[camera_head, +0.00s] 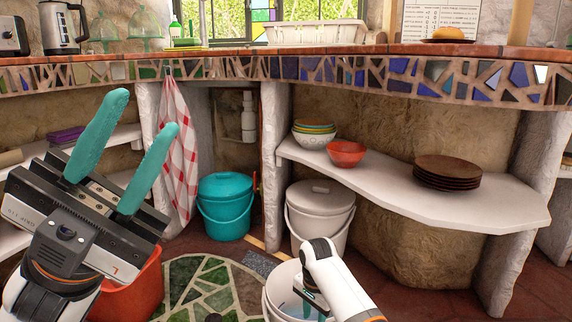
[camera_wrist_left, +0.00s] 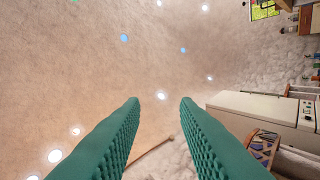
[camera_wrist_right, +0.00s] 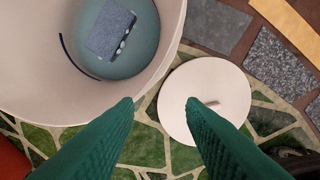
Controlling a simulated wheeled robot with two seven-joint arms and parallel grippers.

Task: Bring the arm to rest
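My left gripper (camera_head: 146,112) is raised at the left of the head view, its two teal fingers pointing up and apart. In the left wrist view the left gripper (camera_wrist_left: 160,103) is open and empty, facing a pale wall or ceiling with small round lights. My right arm reaches low at the bottom centre of the head view, by an open white bucket (camera_head: 272,302). In the right wrist view the right gripper (camera_wrist_right: 160,105) is open with nothing between its fingers. Beyond it are the bucket (camera_wrist_right: 172,30), holding a grey-blue block (camera_wrist_right: 110,30), and a round white lid (camera_wrist_right: 205,90) on the floor.
A mosaic-edged counter (camera_head: 330,72) spans the back. Below are a teal bucket (camera_head: 226,205), a lidded white bucket (camera_head: 320,205) and a white shelf (camera_head: 420,200) with bowls (camera_head: 346,153) and brown plates (camera_head: 447,170). A red bucket (camera_head: 140,290) stands beneath my left gripper.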

